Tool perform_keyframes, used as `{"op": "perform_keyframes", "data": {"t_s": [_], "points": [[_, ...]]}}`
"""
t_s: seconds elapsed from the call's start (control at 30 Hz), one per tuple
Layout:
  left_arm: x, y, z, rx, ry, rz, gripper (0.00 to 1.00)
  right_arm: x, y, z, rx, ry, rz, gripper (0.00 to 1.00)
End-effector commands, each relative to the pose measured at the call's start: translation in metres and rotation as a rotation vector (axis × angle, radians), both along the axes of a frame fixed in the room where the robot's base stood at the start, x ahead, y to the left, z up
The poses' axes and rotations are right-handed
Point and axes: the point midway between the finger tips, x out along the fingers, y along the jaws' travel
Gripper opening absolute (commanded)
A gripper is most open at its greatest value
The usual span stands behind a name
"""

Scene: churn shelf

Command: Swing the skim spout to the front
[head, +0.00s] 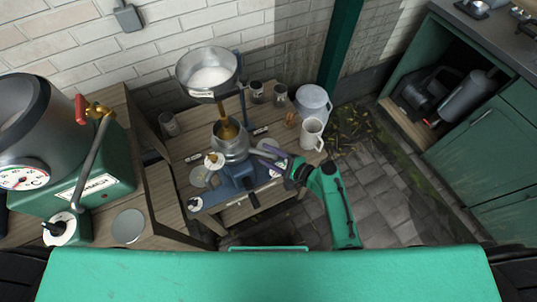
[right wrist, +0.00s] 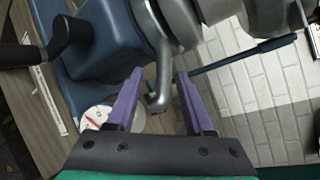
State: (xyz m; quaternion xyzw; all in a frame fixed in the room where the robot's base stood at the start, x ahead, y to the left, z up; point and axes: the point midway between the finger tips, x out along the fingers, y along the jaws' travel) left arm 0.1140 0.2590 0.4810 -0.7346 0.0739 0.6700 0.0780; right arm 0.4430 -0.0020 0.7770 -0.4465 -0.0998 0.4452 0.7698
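A separator with a blue body (head: 238,178) and a silver metal bowl housing (head: 230,142) stands on the wooden bench. In the right wrist view a grey metal spout (right wrist: 163,72) comes down from the housing and ends in a bent tip. It appears to be the skim spout, but I see no label on it. My right gripper (head: 274,160) is at the right side of the separator. In the right wrist view its purple fingers (right wrist: 160,73) are apart, one on each side of the spout, with gaps visible. My left gripper is out of view.
A milk-filled supply bowl (head: 208,76) sits above the separator. A black-handled crank (right wrist: 68,36) is beside the blue body. A green gauge machine (head: 105,165) stands left.

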Motion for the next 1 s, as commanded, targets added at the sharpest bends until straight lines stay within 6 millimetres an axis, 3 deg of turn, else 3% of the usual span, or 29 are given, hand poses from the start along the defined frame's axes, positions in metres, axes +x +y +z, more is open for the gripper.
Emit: {"op": "perform_keyframes", "data": {"t_s": [0.23,0.37,0.8,1.0], "points": [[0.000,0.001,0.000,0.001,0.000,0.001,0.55,0.000,-0.001,0.002,0.001,-0.002,-0.001,0.52],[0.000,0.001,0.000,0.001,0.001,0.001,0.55,-0.008,-0.012,0.004,-0.001,-0.002,-0.002,0.52],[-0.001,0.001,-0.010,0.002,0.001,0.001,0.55,-0.071,-0.094,0.027,-0.003,0.001,0.001,0.52],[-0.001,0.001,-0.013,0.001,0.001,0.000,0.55,-0.085,-0.112,0.034,0.000,0.001,0.000,0.52]]}}
